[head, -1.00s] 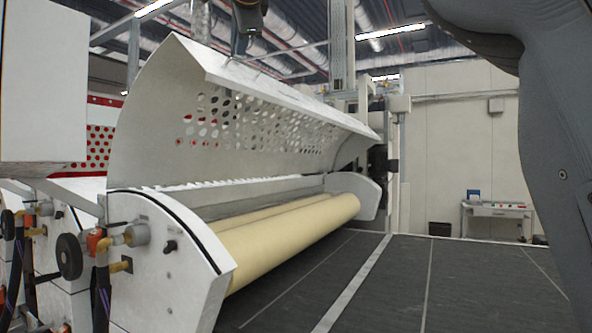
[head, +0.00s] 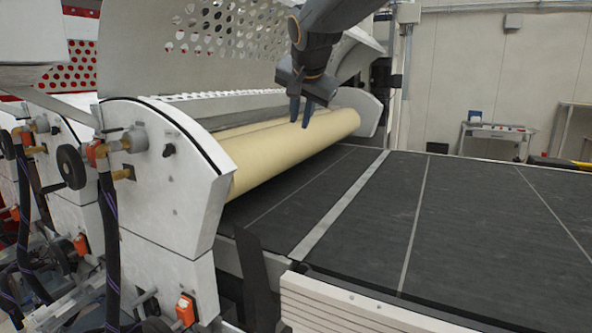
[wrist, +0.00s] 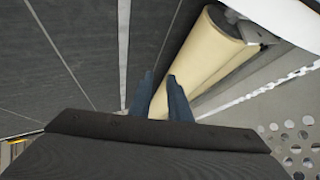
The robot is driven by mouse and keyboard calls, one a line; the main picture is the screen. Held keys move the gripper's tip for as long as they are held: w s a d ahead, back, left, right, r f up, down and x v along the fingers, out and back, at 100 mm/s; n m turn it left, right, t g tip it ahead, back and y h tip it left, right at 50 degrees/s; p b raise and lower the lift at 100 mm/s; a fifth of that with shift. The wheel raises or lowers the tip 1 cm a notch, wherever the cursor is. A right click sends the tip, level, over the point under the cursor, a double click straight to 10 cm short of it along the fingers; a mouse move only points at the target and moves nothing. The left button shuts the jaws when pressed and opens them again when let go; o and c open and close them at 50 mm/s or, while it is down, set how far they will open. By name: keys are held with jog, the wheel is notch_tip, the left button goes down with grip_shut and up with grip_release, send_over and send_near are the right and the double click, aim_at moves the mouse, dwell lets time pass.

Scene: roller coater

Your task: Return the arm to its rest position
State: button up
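My gripper (head: 301,112) shows in the head view at the upper middle, hanging from my dark arm with its blue fingers pointing down. It appears in front of the cream roller (head: 290,145) of the roller coater; whether it touches the roller cannot be told. In the wrist view the two fingers of my gripper (wrist: 160,88) stand apart with a gap and nothing between them. The cream roller (wrist: 200,55) shows beyond them in that view.
The perforated white hood (head: 150,50) stands raised behind the roller. The dark conveyor bed (head: 390,210) is bare and spreads to the right. The white side panel (head: 165,170), hoses and valves stand at the left. A small table (head: 495,130) stands far right.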

jog(key=s+d+f+n+g, duration=0.1)
jog(key=s+d+f, duration=0.15)
jog(key=f, duration=0.25)
jog(key=s+d+f+g+b, duration=0.1)
jog(key=s+d+f, duration=0.15)
jog(key=f, duration=0.35)
jog(key=s+d+f+n+g, duration=0.1)
jog(key=s+d+f, duration=0.15)
jog(key=f, duration=0.25)
jog(key=s+d+f+n+g, duration=0.1)
jog(key=s+d+f, duration=0.2)
jog(key=s+f, duration=0.5)
jog(key=s+d+f+n+g+b, duration=0.1)
jog(key=s+d+f+g, duration=0.1)
jog(key=s+d+f, duration=0.2)
jog(key=s+d+f+n+g+h+b, duration=0.1)
jog(key=s+d+f, duration=0.2)
jog(key=s+f, duration=0.8)
jog(key=shift+s+d+f+n+g, duration=0.3)
jog(key=shift+d+f+g, duration=0.05)
jog(key=shift+d+g, duration=0.05)
jog(key=shift+o, duration=0.2)
